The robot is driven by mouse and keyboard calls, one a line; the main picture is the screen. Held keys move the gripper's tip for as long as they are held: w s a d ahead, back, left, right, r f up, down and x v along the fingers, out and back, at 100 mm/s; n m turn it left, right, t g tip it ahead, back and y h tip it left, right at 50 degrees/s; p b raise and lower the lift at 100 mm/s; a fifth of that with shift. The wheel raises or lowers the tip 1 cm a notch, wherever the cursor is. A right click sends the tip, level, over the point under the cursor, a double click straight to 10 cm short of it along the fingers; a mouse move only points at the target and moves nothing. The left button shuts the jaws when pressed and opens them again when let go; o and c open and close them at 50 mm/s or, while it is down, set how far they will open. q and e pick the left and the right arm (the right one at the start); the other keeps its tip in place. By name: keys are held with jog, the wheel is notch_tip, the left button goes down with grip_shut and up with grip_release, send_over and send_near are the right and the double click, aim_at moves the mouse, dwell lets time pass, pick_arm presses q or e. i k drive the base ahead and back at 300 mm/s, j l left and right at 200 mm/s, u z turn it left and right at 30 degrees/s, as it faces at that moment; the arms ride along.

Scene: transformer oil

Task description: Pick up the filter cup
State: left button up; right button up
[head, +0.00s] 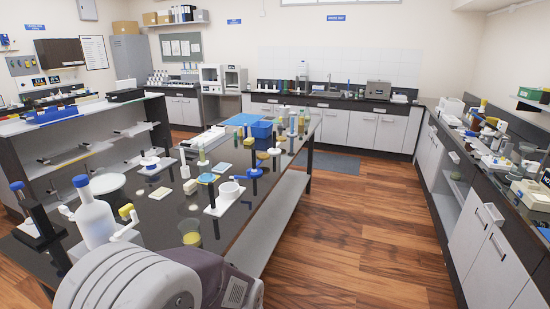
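A small white round cup (229,190) on a white base stands on the dark-topped table near its right edge, in the middle of the head view. It looks like the filter cup, but it is too small to be sure. A blue-handled part (252,173) sits just behind it to the right. Neither of my grippers can be made out in the head view, and nothing is seen holding the cup.
A white bottle with a blue cap (94,218) stands at the table's near left. A beaker of yellow liquid (190,232) is near the front. The wooden floor (365,220) on the right is clear.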

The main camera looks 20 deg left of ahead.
aim_at(206, 176)
jog(key=i+u, duration=0.35)
jog(key=u, duration=0.15)
jog(key=i+l+u, duration=0.2)
jog(key=u, duration=0.25)
jog(key=i+l+u, duration=0.3)
jog(key=u, duration=0.2)
jog(key=i+l+u, duration=0.25)
jog(key=l+u, duration=0.2)
jog(key=i+l+u, duration=0.2)
jog(key=l+u, duration=0.75)
jog(key=i+j, duration=0.05)
jog(key=j, duration=0.05)
